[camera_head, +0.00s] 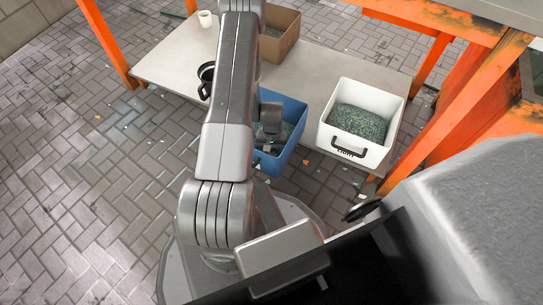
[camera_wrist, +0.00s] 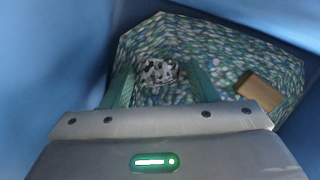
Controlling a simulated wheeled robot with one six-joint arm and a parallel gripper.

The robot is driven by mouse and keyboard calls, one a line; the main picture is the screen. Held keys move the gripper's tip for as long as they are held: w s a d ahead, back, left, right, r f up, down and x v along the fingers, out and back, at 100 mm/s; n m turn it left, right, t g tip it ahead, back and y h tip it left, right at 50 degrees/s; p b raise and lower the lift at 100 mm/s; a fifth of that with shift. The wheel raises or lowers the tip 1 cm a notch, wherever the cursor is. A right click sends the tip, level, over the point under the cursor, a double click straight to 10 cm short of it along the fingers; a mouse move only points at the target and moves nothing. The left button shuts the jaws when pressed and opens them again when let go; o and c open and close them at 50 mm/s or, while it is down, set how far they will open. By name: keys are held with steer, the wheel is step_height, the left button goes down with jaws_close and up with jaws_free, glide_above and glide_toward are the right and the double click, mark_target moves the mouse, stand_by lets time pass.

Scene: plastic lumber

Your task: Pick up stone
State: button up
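A black-and-white speckled lump (camera_wrist: 158,71), which looks like the stone, lies on green-and-white chips inside the blue bin (camera_head: 290,108). My gripper (camera_wrist: 161,80) points down into this bin, its two green fingers apart. In the wrist view the lump shows between and just beyond the fingertips; I cannot tell how far below them it is. Nothing shows held. In the head view my arm covers part of the blue bin, and the stone cannot be made out there.
A brown block (camera_wrist: 260,91) lies on the chips to the right. The blue walls stand close on both sides. A white bin (camera_head: 379,154) of chips stands to the right, a brown box (camera_head: 287,38) behind, a dark pot (camera_head: 206,78) and white cup (camera_head: 205,18) to the left.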

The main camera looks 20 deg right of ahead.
steer(key=c, duration=0.8)
